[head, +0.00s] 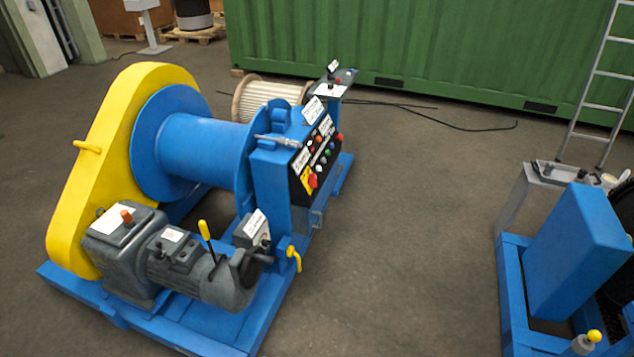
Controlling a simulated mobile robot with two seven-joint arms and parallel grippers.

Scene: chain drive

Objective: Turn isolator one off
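A blue winch with a yellow chain guard (120,130) stands left of centre. Its black control panel (320,158) faces right and carries several coloured buttons. A red rotary knob on a yellow plate (311,181) sits at the panel's lower left and looks like an isolator switch. A small grey box (250,232) with a white label and a dark knob sits lower, beside the motor. The labels are too small to read, so I cannot tell which switch is isolator one, nor its position. Neither of my grippers is in view.
A grey motor (205,272) with a yellow-handled lever is on the winch's near side. A second blue machine (575,255) stands at the right. A ladder (595,85) leans near the green container (430,45). Cables lie behind. The floor (410,210) between the machines is clear.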

